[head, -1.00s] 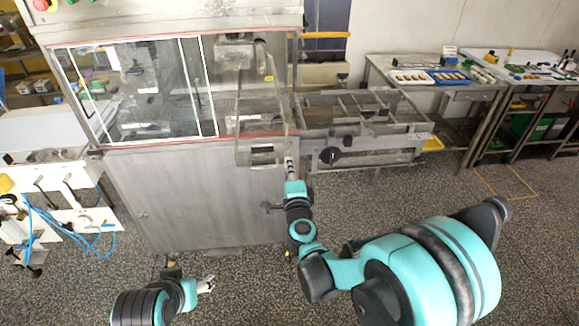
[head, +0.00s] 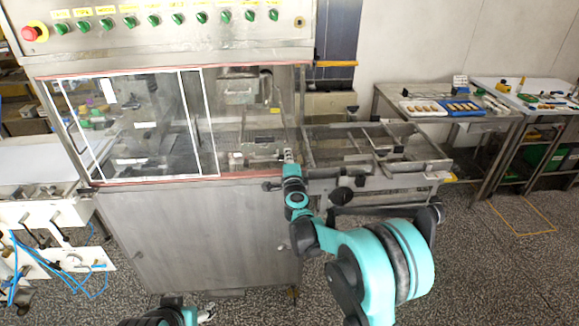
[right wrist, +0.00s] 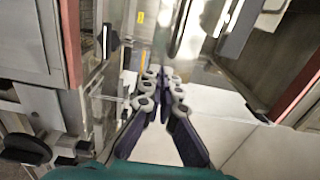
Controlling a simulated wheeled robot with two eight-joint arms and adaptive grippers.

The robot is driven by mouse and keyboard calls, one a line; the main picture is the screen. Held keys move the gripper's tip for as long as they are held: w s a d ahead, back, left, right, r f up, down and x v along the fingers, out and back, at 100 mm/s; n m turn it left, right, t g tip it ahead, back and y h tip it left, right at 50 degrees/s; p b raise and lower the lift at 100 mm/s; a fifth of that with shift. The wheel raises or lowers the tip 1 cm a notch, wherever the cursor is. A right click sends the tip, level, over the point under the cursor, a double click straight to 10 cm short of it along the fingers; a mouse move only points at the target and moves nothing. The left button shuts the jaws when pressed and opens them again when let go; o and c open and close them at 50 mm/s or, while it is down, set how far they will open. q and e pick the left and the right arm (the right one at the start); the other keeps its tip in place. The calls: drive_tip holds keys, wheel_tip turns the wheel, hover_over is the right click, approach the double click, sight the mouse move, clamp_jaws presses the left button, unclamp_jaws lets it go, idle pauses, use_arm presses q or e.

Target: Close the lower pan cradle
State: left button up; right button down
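The grey enrober (head: 215,235) stands in front of me with a windowed upper section. At the right end of its opening is a pale framed part (head: 255,157), low down, which I take to be the lower pan cradle; clear panels make its outline hard to read. My right gripper (head: 288,156) is at the right edge of this opening, beside that part; I cannot tell whether they touch. In the right wrist view its fingers (right wrist: 160,73) are together, with nothing visible between them. My left gripper (head: 207,312) shows only partly at the bottom edge; its finger opening is unclear.
A metal mesh conveyor frame (head: 375,150) with a black knob (head: 342,195) juts out right of the opening, close to my right arm. A control panel (head: 165,28) is above. Side tables (head: 500,110) stand at the back right. White equipment (head: 50,225) stands at left.

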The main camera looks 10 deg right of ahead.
drive_tip(key=w, duration=1.2)
drive_tip(key=shift+w+r+p, duration=0.15)
drive_tip(key=shift+p, duration=0.2)
drive_tip(key=shift+r, duration=0.15)
